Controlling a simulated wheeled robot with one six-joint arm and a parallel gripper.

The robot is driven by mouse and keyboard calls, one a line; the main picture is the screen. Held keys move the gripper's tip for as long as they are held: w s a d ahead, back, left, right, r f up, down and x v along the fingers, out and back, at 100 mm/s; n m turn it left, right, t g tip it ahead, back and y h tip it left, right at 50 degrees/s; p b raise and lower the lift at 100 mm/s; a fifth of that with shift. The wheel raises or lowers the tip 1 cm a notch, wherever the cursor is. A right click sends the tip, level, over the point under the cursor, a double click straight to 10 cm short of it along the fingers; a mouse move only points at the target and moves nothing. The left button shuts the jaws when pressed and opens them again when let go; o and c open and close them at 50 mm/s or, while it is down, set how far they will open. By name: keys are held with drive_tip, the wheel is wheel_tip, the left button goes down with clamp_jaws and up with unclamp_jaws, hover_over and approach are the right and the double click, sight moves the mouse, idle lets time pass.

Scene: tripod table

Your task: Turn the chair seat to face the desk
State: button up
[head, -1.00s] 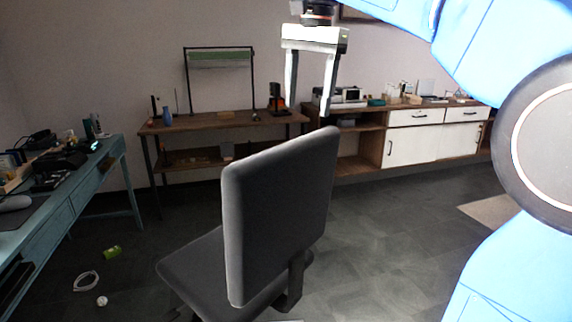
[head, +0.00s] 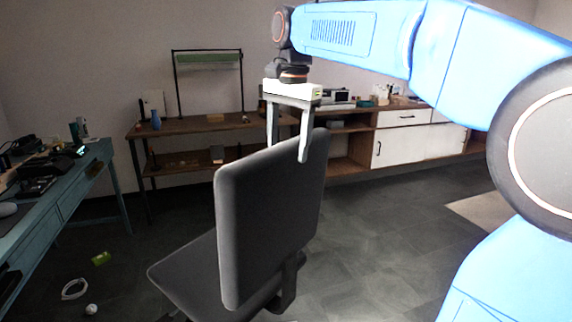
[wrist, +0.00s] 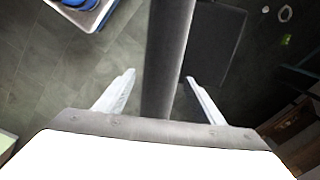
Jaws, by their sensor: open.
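The office chair has a dark grey backrest (head: 265,220) and a flat grey seat (head: 190,272) extending toward the lower left. The blue-green desk (head: 62,215) stands at the left edge of the head view. My gripper (head: 288,153) is open and points down at the top edge of the backrest. In the wrist view the backrest (wrist: 168,55) runs between the two fingers, with a visible gap on each side. The seat (wrist: 213,45) lies to its right there. The near finger overlaps the backrest in the head view; the far fingertip is hidden behind it.
A green block (head: 101,258), a white cable loop (head: 74,289) and a small white ball (head: 91,309) lie on the floor left of the chair. A wooden table (head: 190,127) and a cabinet (head: 405,145) line the back wall. Floor right of the chair is clear.

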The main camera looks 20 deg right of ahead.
sight(286, 163)
drive_tip(key=shift+w+a+f, duration=0.1)
drive_tip(key=shift+f, duration=1.25)
drive_tip(key=shift+w+f, duration=0.1)
drive_tip(key=shift+f, duration=1.2)
drive_tip(key=c, duration=1.5)
